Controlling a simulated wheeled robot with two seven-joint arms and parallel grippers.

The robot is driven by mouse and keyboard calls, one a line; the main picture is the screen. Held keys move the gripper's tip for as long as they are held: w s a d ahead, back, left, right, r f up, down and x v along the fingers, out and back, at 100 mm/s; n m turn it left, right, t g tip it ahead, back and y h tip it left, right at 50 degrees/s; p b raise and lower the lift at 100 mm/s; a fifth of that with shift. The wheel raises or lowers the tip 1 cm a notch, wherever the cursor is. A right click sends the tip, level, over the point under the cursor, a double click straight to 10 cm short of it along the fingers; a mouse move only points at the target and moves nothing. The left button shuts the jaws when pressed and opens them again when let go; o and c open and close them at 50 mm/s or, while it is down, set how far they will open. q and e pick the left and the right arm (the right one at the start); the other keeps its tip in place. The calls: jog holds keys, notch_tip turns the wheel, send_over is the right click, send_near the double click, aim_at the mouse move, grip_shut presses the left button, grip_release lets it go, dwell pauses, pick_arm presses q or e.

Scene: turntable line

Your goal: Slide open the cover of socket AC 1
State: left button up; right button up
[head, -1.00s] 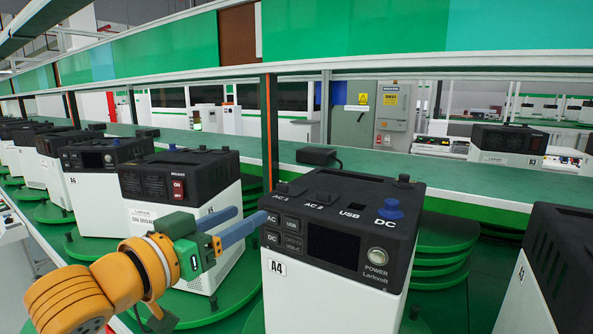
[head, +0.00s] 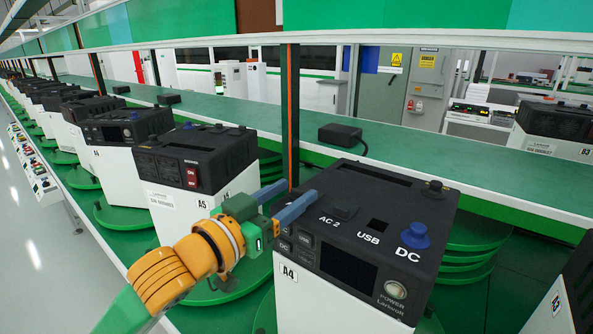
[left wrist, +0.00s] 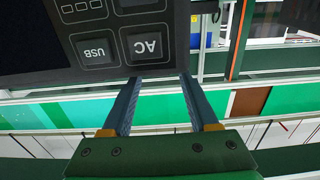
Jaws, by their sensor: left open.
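The power station A4 (head: 390,215) is a white box with a black top and front panel. Its top carries the labels AC 2, USB and DC. The AC 1 label and cover are hidden behind the fingers of my left gripper (head: 303,188). This gripper is open, with nothing seen between its fingers, at the top left edge of A4. In the left wrist view its two fingers (left wrist: 168,79) reach to the edge of the panel, close to the AC button (left wrist: 145,45). I cannot tell whether they touch it. My right gripper is not in view.
A blue cap (head: 414,236) stands at the DC socket. A black adapter (head: 340,134) lies on the green shelf (head: 420,160) behind A4. The power station A5 (head: 192,165) stands to the left, and another white box (head: 560,300) stands at the right edge.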

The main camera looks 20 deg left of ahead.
pick_arm(q)
jog(key=shift+x, duration=1.1)
jog(key=shift+f, duration=0.1)
grip_shut()
dwell(0.5)
